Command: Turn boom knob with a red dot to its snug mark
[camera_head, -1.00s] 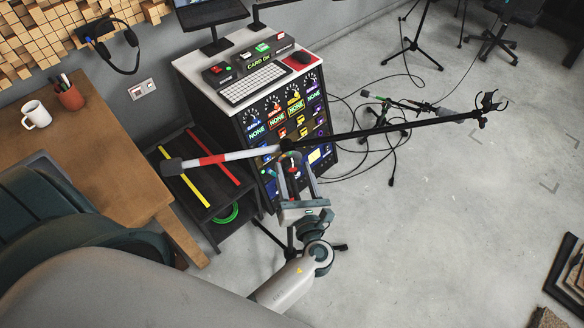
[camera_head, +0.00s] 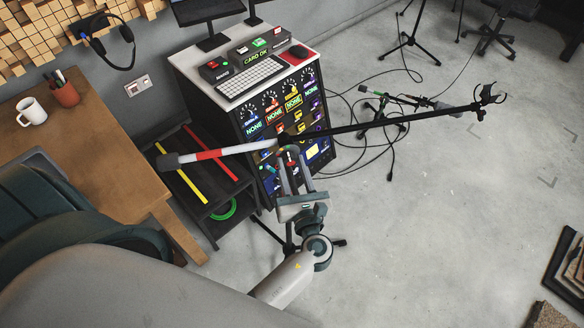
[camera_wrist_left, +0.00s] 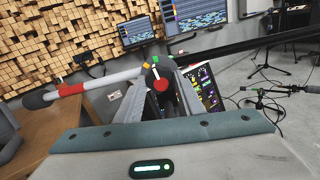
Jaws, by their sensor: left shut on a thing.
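The boom (camera_head: 358,131) is a long bar with a black right part and a white-and-red left part. The boom knob with a red dot (camera_wrist_left: 161,85) sits at its joint, centred in the left wrist view. A white pointer shows above the red dot, with a green mark (camera_wrist_left: 147,65) and a yellow-orange mark (camera_wrist_left: 167,60) around the top. My left gripper (camera_head: 289,158) is shut on the knob, reaching up from below, its fingers on either side. Which mark is the snug one cannot be read. My right gripper is not in view.
A console (camera_head: 268,112) with keyboard and dials stands behind the boom. A low dark shelf with a yellow and a red bar is left of it, and a wooden desk (camera_head: 98,160) further left. Cables (camera_head: 365,150) and a small stand lie to the right. Open floor is at right.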

